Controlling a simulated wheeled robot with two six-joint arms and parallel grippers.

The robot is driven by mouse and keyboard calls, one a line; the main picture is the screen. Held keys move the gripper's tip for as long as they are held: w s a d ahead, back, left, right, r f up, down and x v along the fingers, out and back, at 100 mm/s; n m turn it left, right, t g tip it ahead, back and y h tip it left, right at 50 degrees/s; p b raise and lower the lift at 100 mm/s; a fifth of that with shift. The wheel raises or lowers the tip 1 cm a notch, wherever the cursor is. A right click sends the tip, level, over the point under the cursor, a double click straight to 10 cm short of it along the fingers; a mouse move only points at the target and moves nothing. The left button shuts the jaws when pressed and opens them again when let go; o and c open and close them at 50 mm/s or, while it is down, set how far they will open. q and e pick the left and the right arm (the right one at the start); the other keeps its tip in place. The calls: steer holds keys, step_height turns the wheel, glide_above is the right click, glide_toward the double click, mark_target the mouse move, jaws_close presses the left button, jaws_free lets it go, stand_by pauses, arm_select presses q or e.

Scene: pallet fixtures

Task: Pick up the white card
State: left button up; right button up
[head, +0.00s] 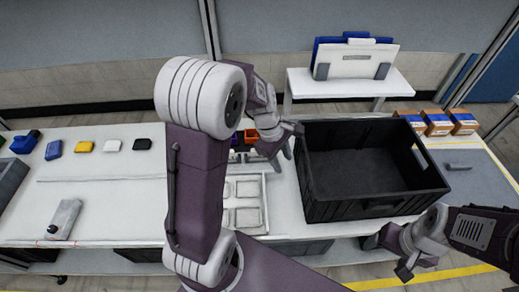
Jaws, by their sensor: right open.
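A small white card-like piece (113,146) lies on the white table at the left, between a yellow piece (84,147) and a black piece (142,144). My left gripper (285,142) is well to its right, beside the black crate and partly hidden by my own arm. I cannot tell whether its fingers are open or shut. My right gripper (388,258) is open and empty at the lower right, in front of the crate and far from the white piece.
A large empty black crate (375,207) stands on the right of the table. A white tray with compartments (246,217) is left of it. A grey device (64,220) lies front left. Blue pieces (54,150) are in the back-left row. Small boxes (462,122) stand far right.

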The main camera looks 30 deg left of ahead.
arm_select(q)
steer(key=w+a+r+n+p, duration=0.3)
steer(key=w+a+n+p, duration=0.1)
steer(key=w+a+n, duration=0.25)
steer(key=shift+n+t+h, duration=0.3)
steer(key=shift+n+h, duration=0.2)
steer(key=shift+n, duration=0.45)
steer(key=a+f+p, duration=0.1)
steer(key=a+f, duration=0.1)
steer(key=s+a+f+p, duration=0.1)
steer(key=a, duration=0.2)
steer(key=s+a+f+p, duration=0.1)
steer(key=a+f, duration=0.1)
steer(key=shift+a+f+p, duration=0.15)
steer(key=shift+f+p, duration=0.15)
steer(key=shift+f, duration=0.05)
steer(key=shift+w+f, duration=0.2)
steer(key=shift+f, duration=0.15)
steer(key=p+x, duration=0.1)
steer(key=x, duration=0.3)
steer(key=shift+d+f, duration=0.3)
steer(key=shift+w+f, duration=0.1)
steer(key=shift+w, duration=0.05)
jaws_close()
arm_select(e)
step_height(320, 180, up, 10)
steer(key=shift+s+r, duration=0.15)
steer(key=shift+r, duration=0.1)
